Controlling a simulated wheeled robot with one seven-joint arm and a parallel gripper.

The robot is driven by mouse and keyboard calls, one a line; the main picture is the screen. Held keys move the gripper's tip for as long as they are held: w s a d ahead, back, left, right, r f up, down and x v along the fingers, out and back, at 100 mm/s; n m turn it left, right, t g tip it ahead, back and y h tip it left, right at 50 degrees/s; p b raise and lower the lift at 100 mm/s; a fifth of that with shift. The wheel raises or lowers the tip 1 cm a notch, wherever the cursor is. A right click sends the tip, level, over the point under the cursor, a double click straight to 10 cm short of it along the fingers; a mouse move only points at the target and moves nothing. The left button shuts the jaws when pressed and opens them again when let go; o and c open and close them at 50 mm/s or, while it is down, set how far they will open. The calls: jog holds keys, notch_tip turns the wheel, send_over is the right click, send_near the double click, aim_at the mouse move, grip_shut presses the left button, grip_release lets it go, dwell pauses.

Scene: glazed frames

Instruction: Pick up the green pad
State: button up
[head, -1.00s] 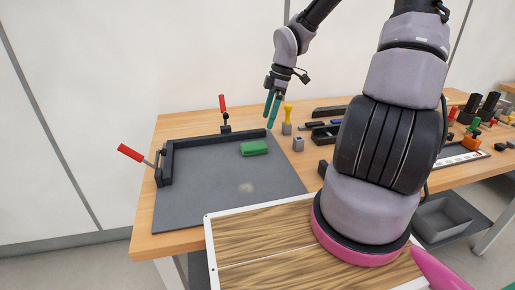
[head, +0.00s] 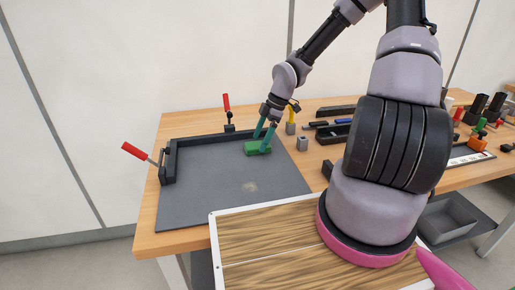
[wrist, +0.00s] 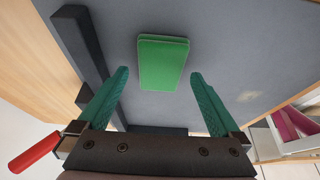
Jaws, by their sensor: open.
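The green pad (head: 253,149) is a small flat block lying on the dark grey mat (head: 222,190), near the mat's far right part. In the wrist view the green pad (wrist: 163,62) lies ahead of my fingertips, roughly centred between them. My gripper (head: 264,138) has teal fingers and is over the pad in the head view, partly covering it. In the wrist view my gripper (wrist: 158,78) is open, with nothing between its fingers. I cannot tell the exact height of the fingertips above the mat.
A black raised fence (head: 195,147) runs along the mat's back and left edges. Red-handled clamps stand at the back (head: 227,108) and left (head: 137,152). A grey block (head: 302,144) and a yellow-topped tool (head: 291,118) stand right of the mat. The mat's front is clear.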

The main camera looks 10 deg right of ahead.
aim_at(259, 144)
jog(key=shift+x, duration=0.75)
jog(key=shift+f, duration=0.2)
jog(key=c, duration=1.4)
notch_tip(259, 144, up, 10)
jog(key=shift+r, duration=0.25)
